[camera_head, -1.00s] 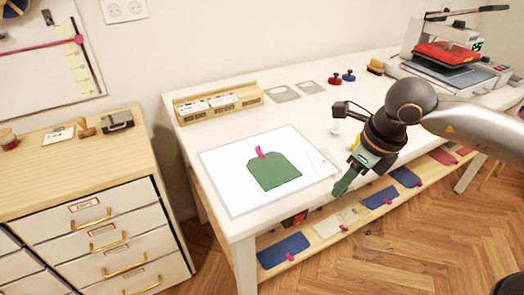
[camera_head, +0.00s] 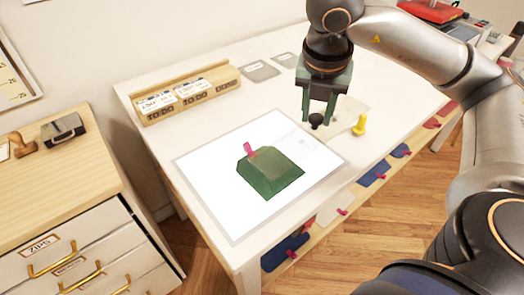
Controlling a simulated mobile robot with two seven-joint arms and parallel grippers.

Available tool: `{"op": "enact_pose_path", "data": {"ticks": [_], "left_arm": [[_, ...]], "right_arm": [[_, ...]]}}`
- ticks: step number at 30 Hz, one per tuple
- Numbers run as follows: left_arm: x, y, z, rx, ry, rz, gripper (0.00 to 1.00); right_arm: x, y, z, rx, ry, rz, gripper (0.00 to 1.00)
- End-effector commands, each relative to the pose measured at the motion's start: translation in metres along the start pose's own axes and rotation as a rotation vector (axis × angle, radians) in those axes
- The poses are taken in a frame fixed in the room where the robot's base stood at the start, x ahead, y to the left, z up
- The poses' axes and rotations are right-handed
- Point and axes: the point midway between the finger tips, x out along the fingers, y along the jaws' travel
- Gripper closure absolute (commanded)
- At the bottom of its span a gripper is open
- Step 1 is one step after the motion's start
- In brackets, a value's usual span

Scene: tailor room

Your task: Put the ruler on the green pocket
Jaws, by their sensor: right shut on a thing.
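The green pocket (camera_head: 256,188) lies on the white lit mat (camera_head: 218,207), with a pink tab (camera_head: 249,150) at its upper edge. My right gripper (camera_head: 318,117) points down at the mat's upper right edge, its green fingers shut around a black knob (camera_head: 317,121). The knob appears to belong to the clear ruler (camera_head: 297,140), whose faint marks show left of the fingers. A paler patch over the pocket suggests that the ruler overlaps it, but its outline is too faint to be sure. Whether it touches the pocket I cannot tell. My left gripper is not in view.
A yellow knob (camera_head: 360,125) stands on a pale sheet right of the mat. A wooden card holder (camera_head: 188,97) stands at the table's back left. Grey flat pieces (camera_head: 262,71) lie behind. A drawer cabinet (camera_head: 70,215) stands at left. Coloured pockets lie on the shelf below.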

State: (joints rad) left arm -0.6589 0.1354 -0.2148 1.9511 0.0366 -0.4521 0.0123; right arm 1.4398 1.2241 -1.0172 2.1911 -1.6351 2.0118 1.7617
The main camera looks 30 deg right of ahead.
Motion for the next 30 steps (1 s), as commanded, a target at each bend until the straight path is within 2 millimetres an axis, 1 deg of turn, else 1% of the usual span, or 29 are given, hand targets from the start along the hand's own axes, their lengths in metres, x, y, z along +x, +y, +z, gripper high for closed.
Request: {"op": "enact_pose_path", "data": {"ticks": [1, 6, 9, 12, 21, 26, 30], "left_arm": [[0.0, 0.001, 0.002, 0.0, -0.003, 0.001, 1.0], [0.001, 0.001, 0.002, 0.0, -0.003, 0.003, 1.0], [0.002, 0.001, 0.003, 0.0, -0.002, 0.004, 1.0], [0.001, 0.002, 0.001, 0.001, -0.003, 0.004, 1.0], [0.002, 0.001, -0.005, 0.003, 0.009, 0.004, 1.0], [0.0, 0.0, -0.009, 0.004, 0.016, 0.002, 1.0], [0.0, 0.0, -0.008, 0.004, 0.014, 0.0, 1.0]], "right_arm": [[0.005, 0.013, -0.006, -0.008, 0.004, 0.0, 1.0], [0.019, 0.05, -0.019, -0.008, 0.004, 0.0, 1.0], [0.039, 0.064, -0.028, -0.005, 0.004, -0.004, 1.0], [0.051, 0.077, -0.034, -0.003, 0.002, -0.002, 1.0], [0.073, 0.096, -0.045, -0.003, 0.002, -0.001, 1.0], [0.095, 0.094, -0.05, -0.001, 0.001, -0.003, 1.0], [0.102, 0.095, -0.052, 0.0, -0.001, 0.001, 1.0]]}}
